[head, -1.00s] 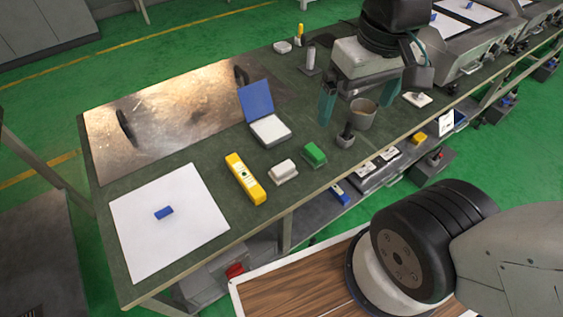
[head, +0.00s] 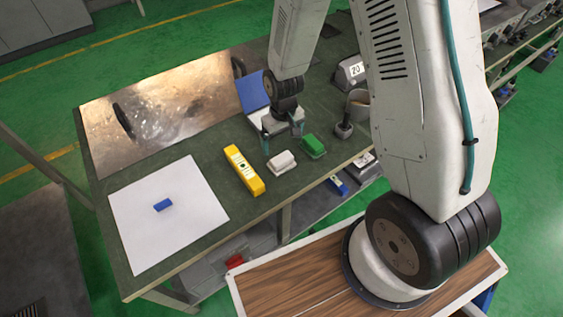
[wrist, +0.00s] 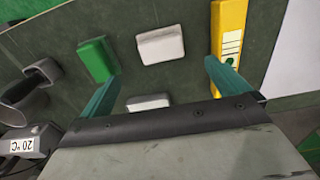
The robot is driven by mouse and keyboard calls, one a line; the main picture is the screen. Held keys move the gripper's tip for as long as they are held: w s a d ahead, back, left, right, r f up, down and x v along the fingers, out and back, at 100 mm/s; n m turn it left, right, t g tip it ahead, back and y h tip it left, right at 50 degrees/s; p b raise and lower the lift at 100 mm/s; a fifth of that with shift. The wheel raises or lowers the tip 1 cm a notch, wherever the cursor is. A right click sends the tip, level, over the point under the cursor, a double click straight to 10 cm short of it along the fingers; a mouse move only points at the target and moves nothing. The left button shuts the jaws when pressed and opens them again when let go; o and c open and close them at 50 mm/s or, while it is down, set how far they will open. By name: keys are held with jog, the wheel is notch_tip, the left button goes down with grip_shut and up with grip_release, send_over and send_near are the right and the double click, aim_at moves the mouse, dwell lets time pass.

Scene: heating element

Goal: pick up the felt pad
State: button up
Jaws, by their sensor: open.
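A white pad-like block (head: 281,162) lies on the green bench top; it also shows in the wrist view (wrist: 160,45). A green block (head: 313,147) of similar shape lies beside it, also in the wrist view (wrist: 98,59). I cannot tell for certain which is the felt pad. My gripper (head: 282,138) is open and empty, pointing down over the bench just behind the white block. In the wrist view its teal fingers (wrist: 160,76) are spread, with the white block ahead of them, apart from both.
A yellow level (head: 244,170) lies left of the white block, close to one finger. An open blue-lidded box (head: 252,92) stands behind, partly hidden by my gripper. A white sheet (head: 140,230) holds a blue block (head: 163,205).

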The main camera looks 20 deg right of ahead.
aim_at(282, 158)
notch_tip(282, 158, down, 10)
jog(key=shift+w+a+f, duration=0.1)
jog(key=shift+f, duration=0.1)
dwell(0.3)
jog(key=c, duration=1.1)
jog(key=shift+r, duration=0.1)
